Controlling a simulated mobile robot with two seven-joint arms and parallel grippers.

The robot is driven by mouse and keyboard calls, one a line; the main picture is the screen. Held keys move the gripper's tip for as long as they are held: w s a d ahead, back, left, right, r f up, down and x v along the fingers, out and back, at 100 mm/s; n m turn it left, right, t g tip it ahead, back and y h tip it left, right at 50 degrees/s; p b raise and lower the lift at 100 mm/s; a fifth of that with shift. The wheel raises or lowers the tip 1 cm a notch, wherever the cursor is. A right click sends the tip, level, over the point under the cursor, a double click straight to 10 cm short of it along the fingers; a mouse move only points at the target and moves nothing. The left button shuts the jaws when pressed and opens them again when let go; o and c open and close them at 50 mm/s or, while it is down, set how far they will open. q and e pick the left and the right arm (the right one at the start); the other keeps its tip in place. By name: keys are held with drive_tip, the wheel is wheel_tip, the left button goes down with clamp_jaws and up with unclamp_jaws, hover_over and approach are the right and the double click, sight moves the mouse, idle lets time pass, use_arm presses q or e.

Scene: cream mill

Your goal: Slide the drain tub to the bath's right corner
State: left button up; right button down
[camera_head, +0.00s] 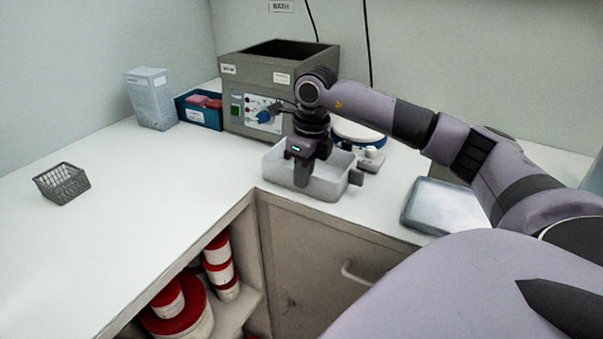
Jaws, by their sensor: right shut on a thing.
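The drain tub (331,185) is a whitish, open rectangular tub on the white counter, in front of the bath's right part. The bath (262,72) is a grey box with a dark open top and a front panel with a blue knob and a green switch. My right gripper (302,178) points down at the tub's front wall and is shut on it. The gripper covers part of that wall and of the inside. My left gripper is not in view.
A white round-topped device (358,133) and a small pale block (371,160) are close behind and right of the tub. A silvery tray (447,207) lies further right. A blue bin (199,113), a carton (152,98) and a grey basket (62,184) stand left. The left counter is mostly clear.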

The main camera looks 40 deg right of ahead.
drive_tip(key=shift+s, duration=0.1)
drive_tip(key=c, duration=1.2)
unclamp_jaws()
drive_tip(key=shift+o, duration=0.2)
drive_tip(key=r, duration=0.7)
drive_tip(key=shift+s+d, duration=0.15)
drive_tip(key=shift+s, duration=0.25)
